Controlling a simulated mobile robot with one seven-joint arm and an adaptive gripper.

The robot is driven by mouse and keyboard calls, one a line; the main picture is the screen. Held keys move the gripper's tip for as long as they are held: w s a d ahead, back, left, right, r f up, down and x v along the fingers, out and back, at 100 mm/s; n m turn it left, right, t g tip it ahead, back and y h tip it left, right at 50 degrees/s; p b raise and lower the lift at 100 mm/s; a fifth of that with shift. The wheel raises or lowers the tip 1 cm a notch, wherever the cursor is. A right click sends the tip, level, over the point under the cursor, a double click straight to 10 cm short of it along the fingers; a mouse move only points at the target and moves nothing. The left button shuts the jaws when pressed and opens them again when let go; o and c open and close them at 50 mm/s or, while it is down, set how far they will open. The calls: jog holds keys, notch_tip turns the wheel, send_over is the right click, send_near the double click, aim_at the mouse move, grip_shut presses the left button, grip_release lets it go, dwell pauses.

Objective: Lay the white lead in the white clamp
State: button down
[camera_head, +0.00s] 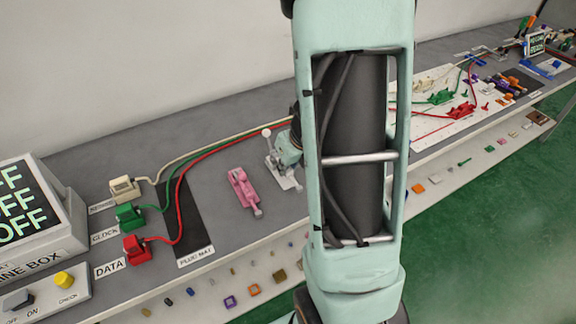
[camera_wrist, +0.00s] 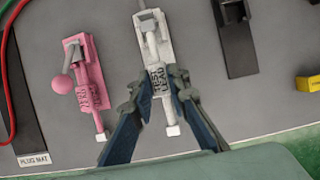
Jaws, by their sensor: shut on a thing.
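The white clamp (camera_head: 284,172) stands on the grey bench in the middle of the head view, with its white ball-ended lever (camera_head: 266,132) raised. My arm hides part of it. In the wrist view the white clamp (camera_wrist: 157,62) lies between the fingertips of my gripper (camera_wrist: 157,86). My gripper is shut on the clamp's body, though the contact is hard to see. The white lead (camera_head: 205,147) runs from its white plug (camera_head: 124,189) along the back of the bench and passes behind my arm. I cannot see it in the clamp.
A pink clamp (camera_head: 243,190) stands left of the white one; it also shows in the wrist view (camera_wrist: 85,75). Green (camera_head: 130,215) and red plugs (camera_head: 137,249) sit at the left by a black plug mat (camera_head: 189,215). A black fixture (camera_wrist: 236,45) stands to the right.

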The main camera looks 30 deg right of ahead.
jog(key=shift+f, duration=0.1)
jog(key=shift+f+b, duration=0.65)
jog(key=shift+b, duration=0.1)
jog(key=shift+f, duration=0.2)
jog(key=shift+f+b, duration=0.4)
jog(key=shift+b, duration=0.15)
jog(key=c, duration=1.3)
grip_release()
jog(key=shift+r, duration=0.1)
